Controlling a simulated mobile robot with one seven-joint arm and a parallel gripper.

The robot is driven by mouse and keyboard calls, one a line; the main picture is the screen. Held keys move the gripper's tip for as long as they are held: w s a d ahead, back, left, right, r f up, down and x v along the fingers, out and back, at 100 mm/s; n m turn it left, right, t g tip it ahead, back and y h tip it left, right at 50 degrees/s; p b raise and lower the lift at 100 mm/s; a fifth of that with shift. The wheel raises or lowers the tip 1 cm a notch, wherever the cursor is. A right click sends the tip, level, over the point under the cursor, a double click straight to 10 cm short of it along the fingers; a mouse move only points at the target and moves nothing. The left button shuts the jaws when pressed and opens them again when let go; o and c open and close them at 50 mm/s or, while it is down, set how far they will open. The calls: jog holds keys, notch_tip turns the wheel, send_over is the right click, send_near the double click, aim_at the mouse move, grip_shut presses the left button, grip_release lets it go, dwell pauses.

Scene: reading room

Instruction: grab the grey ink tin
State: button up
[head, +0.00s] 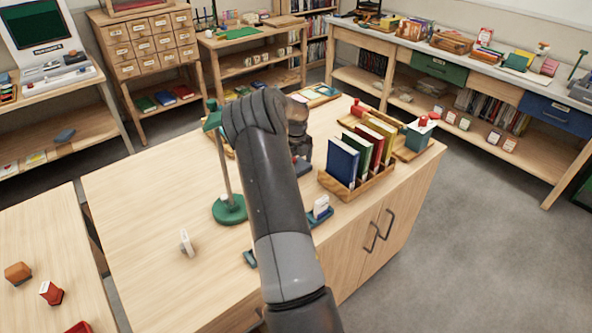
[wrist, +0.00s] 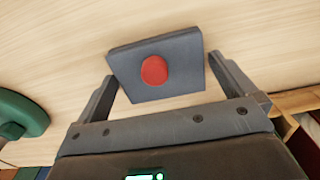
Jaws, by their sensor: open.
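The grey ink tin (wrist: 190,60) is a flat, grey rectangular block with a round red spot on its face. In the wrist view it lies on the pale wood tabletop, slightly tilted in the picture. My gripper (wrist: 162,76) is open, with one finger at the left side of the tin and the other at its right side. The tin is between the fingers; I cannot tell whether either finger touches it.
A green lamp with a round base (head: 229,209) stands left of my arm; a green round edge (wrist: 22,115) shows at the left of the wrist view. A wooden rack of books (head: 362,188) stands to the right. The table's left part is mostly clear, with a small white item (head: 186,243).

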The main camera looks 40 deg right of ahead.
jog(key=shift+c, duration=0.2)
jog(key=c, duration=1.1)
jog(key=shift+r, duration=0.1)
